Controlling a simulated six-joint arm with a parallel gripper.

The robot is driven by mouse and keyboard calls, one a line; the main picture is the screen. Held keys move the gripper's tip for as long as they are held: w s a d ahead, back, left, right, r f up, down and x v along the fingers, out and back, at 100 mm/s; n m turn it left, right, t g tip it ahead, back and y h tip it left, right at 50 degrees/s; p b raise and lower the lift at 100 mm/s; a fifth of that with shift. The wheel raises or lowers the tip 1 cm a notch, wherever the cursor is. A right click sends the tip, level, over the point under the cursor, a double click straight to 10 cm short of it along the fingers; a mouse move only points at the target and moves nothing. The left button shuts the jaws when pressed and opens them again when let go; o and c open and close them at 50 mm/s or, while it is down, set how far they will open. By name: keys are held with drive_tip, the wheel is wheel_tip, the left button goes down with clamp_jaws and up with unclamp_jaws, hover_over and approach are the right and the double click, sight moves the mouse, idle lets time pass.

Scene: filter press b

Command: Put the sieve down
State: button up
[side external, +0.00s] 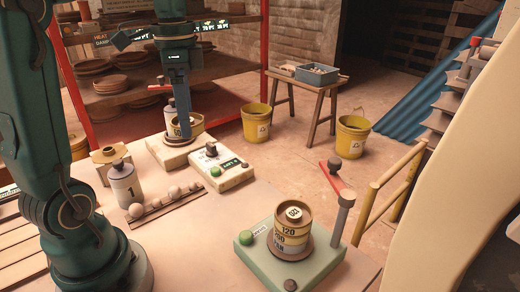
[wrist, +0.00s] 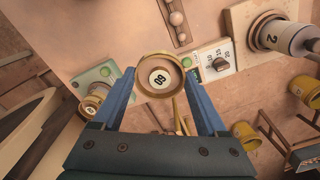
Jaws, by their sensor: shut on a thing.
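My gripper (wrist: 160,84) is shut on a round brass-rimmed sieve (wrist: 160,66) marked 60, with one blue finger on each side. In the side external view my gripper (side external: 185,128) points down at the back of the table, with the sieve (side external: 197,121) between its fingers, in the air. A stack of sieves (side external: 291,232), with bands marked 120 and 200, stands on a green base (side external: 258,262) at the front right. The stack also shows at the left of the wrist view (wrist: 92,103), away from the held sieve.
A white canister (side external: 169,106) stands on a pale block behind the held sieve. A pale box with a green button (side external: 232,172), a canister marked 1 (side external: 125,186) and a rack of balls (side external: 165,203) are on the table. A post with a red arm (side external: 338,212) rises beside the green base.

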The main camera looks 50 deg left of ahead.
drive_tip(key=w+d+r+m, duration=0.4)
drive_tip(key=w+d+m, duration=0.1)
drive_tip(key=d, duration=0.4)
hover_over(294, 213)
wheel_tip(294, 213, down, 8)
drive_tip(key=shift+r, duration=0.25)
drive_tip(key=shift+f, duration=2)
drive_tip(key=shift+f, duration=0.15)
drive_tip(key=o, duration=1.4)
